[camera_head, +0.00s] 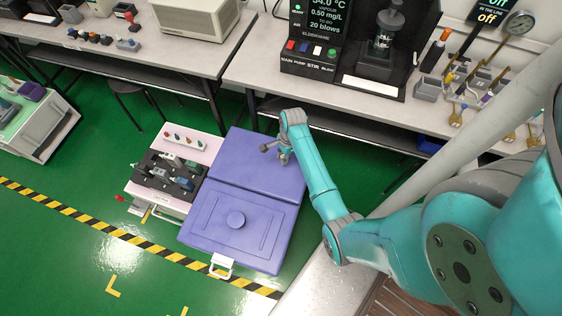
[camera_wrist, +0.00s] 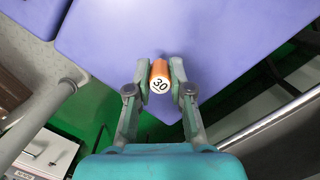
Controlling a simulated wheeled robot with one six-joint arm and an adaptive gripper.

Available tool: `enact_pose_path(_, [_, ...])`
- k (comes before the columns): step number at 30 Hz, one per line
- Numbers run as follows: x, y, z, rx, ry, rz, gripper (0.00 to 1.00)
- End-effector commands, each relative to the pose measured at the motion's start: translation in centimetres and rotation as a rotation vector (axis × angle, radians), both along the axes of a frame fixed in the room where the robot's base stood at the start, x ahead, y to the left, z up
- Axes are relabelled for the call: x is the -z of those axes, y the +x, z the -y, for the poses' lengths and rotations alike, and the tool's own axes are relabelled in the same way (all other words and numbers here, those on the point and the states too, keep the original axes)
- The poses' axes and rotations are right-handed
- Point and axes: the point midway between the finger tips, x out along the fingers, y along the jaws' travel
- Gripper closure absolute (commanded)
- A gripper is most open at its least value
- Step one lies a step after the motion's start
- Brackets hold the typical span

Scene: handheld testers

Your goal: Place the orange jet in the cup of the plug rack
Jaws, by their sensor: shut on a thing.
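My gripper (camera_head: 278,152) hangs over the purple lidded box in the head view. In the wrist view my gripper (camera_wrist: 160,73) is shut on the orange jet (camera_wrist: 160,70), a short orange cylinder whose pale end bears the number 30. The fingers press on it from both sides, above the purple surface. The jet cannot be made out in the head view. A pale pink strip with several small coloured plugs (camera_head: 202,146) is left of the purple box and may be the plug rack. I cannot tell a cup on it.
The purple box (camera_head: 250,200) lies below my gripper. A black rack of handheld testers (camera_head: 168,176) stands to its left. The bench on the right holds a grey cup (camera_head: 428,88), several valves and a dark display unit (camera_head: 320,45). Green floor is free at lower left.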

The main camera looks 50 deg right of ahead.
Motion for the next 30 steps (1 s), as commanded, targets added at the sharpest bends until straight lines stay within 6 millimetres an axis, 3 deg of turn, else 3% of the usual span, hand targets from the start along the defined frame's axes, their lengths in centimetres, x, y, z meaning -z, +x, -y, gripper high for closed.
enact_pose_path(11, [4.1,0.1,0.0,0.000,0.000,-0.001,1.00])
enact_pose_path(23, [4.6,0.1,0.0,0.000,0.000,0.000,1.00])
enact_pose_path(24, [4.5,0.1,0.0,0.000,0.000,0.001,0.72])
enact_pose_path(26, [4.5,0.1,0.0,0.000,0.000,0.001,0.57])
enact_pose_path(30, [4.5,0.1,0.0,0.000,0.000,0.000,0.54])
